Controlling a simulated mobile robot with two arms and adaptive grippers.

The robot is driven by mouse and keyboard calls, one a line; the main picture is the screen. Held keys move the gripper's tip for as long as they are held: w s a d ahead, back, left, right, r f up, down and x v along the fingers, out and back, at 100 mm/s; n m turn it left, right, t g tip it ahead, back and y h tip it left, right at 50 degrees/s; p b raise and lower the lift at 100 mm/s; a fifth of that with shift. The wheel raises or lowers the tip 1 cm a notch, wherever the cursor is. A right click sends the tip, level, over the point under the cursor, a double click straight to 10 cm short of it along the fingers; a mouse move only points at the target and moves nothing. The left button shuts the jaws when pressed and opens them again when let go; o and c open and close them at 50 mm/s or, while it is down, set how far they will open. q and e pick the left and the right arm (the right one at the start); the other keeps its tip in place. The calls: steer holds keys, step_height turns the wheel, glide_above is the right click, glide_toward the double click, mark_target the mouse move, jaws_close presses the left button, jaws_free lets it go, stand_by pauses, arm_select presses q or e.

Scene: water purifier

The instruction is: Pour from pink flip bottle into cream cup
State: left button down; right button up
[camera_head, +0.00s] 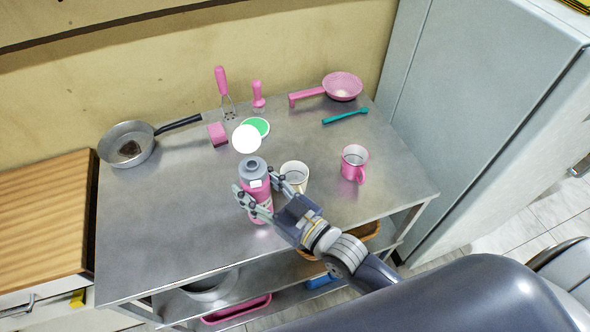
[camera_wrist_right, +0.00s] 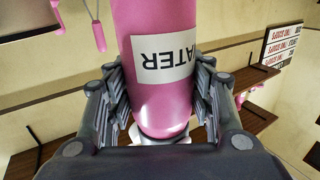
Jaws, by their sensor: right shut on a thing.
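The pink flip bottle (camera_head: 263,198) has a grey cap and a white label. My right gripper (camera_head: 257,184) is shut on its body, one finger on each side. The bottle looks close to upright; I cannot tell whether its base touches the table. In the right wrist view the bottle (camera_wrist_right: 162,95) fills the space between the fingers, with its "WATER" label upside down. The cream cup (camera_head: 294,176) stands upright on the metal table, just right of the bottle and partly behind my right gripper. My left gripper is out of view.
A pink mug (camera_head: 354,164) stands right of the cup on the metal table (camera_head: 160,230). Behind are a white round object (camera_head: 246,139), a green-topped dish (camera_head: 258,126), a pink sponge (camera_head: 217,134), a pan (camera_head: 127,145) and a pink strainer (camera_head: 342,86). The table's front left is clear.

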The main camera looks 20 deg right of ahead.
mark_target(271, 199)
steer(key=shift+r+m, duration=0.1)
steer(key=shift+m, duration=0.2)
steer(key=shift+w+d+m+b, duration=0.1)
steer(key=shift+d+m+b, duration=0.15)
steer(key=shift+m+b, duration=0.5)
steer(key=shift+w+d+m+b, duration=0.1)
steer(key=shift+d+m+b, duration=0.1)
steer(key=shift+m+b, duration=0.5)
steer(key=m+b, duration=0.1)
steer(key=m, duration=0.1)
steer(key=f+m+b, duration=0.1)
steer(key=m+b, duration=0.1)
steer(key=d+m+b, duration=0.1)
steer(key=m, duration=0.1)
steer(key=shift+w+f+t+b, duration=0.3)
steer(key=shift+f+t+b, duration=0.05)
steer(key=shift+f+t, duration=0.05)
steer(key=shift+s+a+f+m+b, duration=0.1)
steer(key=shift+a+f+m+b, duration=0.05)
steer(key=shift+f+m+b, duration=0.65)
steer(key=shift+s+a+f+m+b, duration=0.15)
steer(key=shift+f+m+b, duration=0.15)
steer(key=shift+m+b, duration=0.5)
stand_by(0.7)
steer(key=shift+w+r+m+p, duration=0.1)
steer(key=shift+r+m+p, duration=0.85)
steer(key=shift+m, duration=0.3)
stand_by(1.7)
